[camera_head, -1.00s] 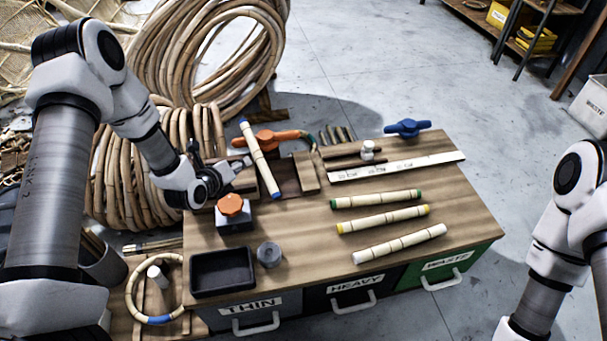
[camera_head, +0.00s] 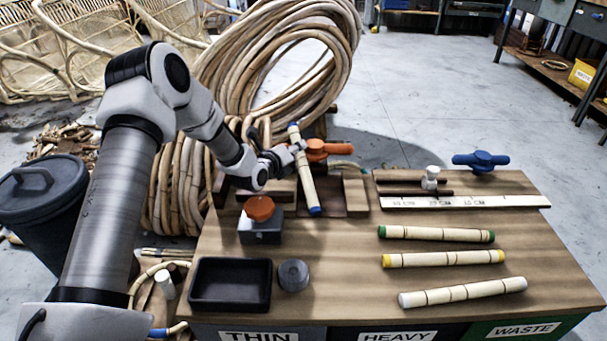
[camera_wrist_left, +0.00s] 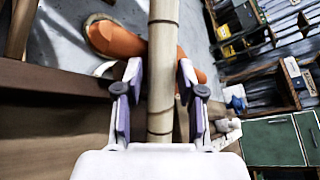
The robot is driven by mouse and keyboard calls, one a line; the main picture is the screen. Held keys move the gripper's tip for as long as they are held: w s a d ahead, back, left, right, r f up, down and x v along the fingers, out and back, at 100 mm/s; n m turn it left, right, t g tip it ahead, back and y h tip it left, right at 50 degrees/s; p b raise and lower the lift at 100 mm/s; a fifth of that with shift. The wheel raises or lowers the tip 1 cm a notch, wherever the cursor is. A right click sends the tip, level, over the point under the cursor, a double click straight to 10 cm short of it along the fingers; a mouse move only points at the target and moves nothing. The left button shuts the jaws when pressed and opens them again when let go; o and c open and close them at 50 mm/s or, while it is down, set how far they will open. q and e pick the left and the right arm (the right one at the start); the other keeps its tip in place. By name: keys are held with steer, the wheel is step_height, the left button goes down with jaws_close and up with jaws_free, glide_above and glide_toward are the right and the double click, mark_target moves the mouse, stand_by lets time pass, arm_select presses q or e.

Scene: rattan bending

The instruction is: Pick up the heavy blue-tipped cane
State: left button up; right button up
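The blue-tipped cane (camera_head: 303,170) is a pale, ringed stick with blue at both ends. It lies slanted at the back of the bench, beside an orange-handled tool. My left gripper (camera_head: 292,152) is at its upper half. In the left wrist view, the cane (camera_wrist_left: 162,75) runs between the two fingers of my left gripper (camera_wrist_left: 160,95). The fingers stand on either side of it, with narrow gaps showing, so they look open around it. The cane's far end runs out of that view. My right gripper is not in view.
On the bench (camera_head: 340,270) lie a green-tipped cane (camera_head: 436,234), a yellow-tipped cane (camera_head: 443,259) and a plain pale cane (camera_head: 462,292). A black tray (camera_head: 230,285), an orange-knobbed block (camera_head: 260,222) and a ruler (camera_head: 465,202) are also there. The orange handle (camera_head: 328,149) is close by.

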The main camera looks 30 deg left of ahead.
arm_select(q)
steer(key=shift+r, duration=0.15)
steer(key=shift+c, duration=0.3)
jaws_close()
